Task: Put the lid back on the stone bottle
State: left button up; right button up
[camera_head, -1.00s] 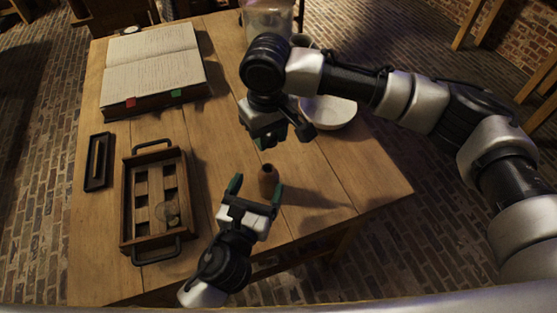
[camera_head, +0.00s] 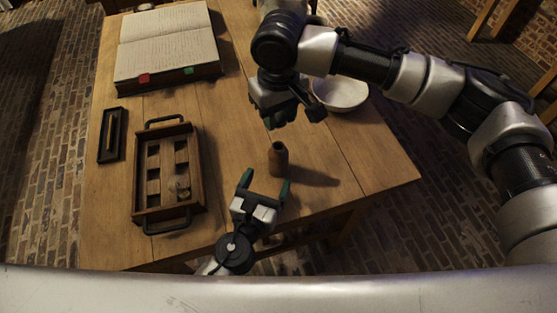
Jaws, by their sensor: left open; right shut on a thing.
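The stone bottle (camera_head: 278,160) is small, brown and narrow-necked, and stands upright on the table near its front edge. Its dark open mouth shows at the top. My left gripper (camera_head: 264,183) is open just in front of the bottle, its green-tipped fingers spread and pointing toward it, with nothing between them. My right gripper (camera_head: 278,118) hangs above and behind the bottle in the picture, pointing down. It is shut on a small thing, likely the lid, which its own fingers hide. No lid shows elsewhere on the table.
A wooden tray with handles (camera_head: 141,200) stands left of the bottle, with a small round glassy thing (camera_head: 183,193) in it. A narrow dark tray (camera_head: 103,150), an open book (camera_head: 168,45) and a white bowl (camera_head: 342,93) lie around. The table (camera_head: 225,130) is bare between tray and bottle.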

aim_at(275, 167)
pick_arm(q)
notch_tip(275, 167, down, 2)
jog(key=shift+w, duration=0.1)
jog(key=x, duration=0.7)
jog(key=shift+w, duration=0.15)
jog(key=c, duration=1.3)
jog(key=shift+c, duration=0.2)
pick_arm(e)
jog(key=shift+f, duration=2.5)
jog(key=shift+f, duration=0.9)
jog(key=shift+f, duration=0.6)
